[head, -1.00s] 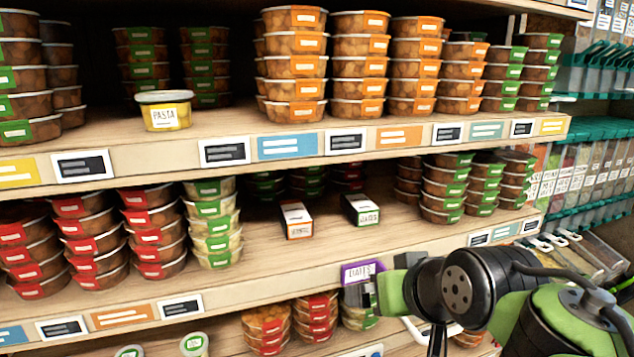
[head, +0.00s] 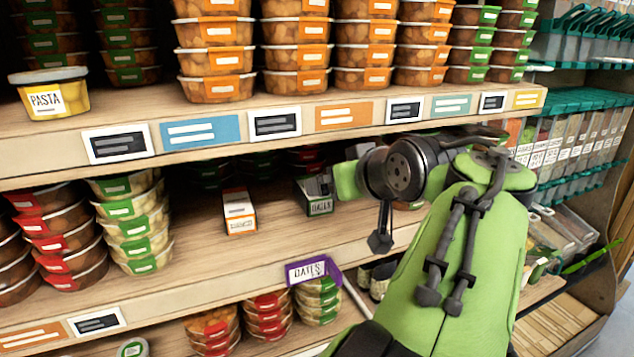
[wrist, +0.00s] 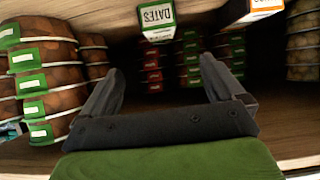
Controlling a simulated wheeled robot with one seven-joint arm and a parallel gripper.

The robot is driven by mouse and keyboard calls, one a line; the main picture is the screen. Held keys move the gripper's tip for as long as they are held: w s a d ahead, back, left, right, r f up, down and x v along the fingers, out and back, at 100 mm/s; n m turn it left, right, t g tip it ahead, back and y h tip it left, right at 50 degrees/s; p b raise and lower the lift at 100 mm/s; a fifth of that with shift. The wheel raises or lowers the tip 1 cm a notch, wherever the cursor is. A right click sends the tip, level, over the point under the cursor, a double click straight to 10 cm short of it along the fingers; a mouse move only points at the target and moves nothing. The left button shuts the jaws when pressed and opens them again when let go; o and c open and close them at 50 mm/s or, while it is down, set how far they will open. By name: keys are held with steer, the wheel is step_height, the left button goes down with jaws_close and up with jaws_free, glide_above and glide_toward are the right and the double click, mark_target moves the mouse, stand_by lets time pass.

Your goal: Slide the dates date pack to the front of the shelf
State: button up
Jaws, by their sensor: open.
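The dates pack (head: 320,207) is a small dark box with a white and green "DATES" end label, on the lower shelf (head: 235,262), set back from its front edge. My gripper (head: 322,186) reaches over that shelf, close to the pack, and partly hides it. In the wrist view, which is upside down, the pack (wrist: 157,18) shows at the top, between the lines of the two fingers of my gripper (wrist: 163,70). The fingers are apart with nothing between them. I see no contact with the pack.
An orange-labelled box (head: 239,211) lies left of the pack. A purple "DATES" tag holder (head: 312,270) is on the shelf's front edge. Green-labelled tubs (wrist: 35,85) are stacked beside the gripper. Shelf between box and tubs is bare.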

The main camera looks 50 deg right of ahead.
steer(key=x, duration=1.5)
steer(key=shift+w, duration=0.1)
steer(key=shift+c, duration=0.4)
steer(key=c, duration=1.1)
steer(key=shift+o, duration=0.2)
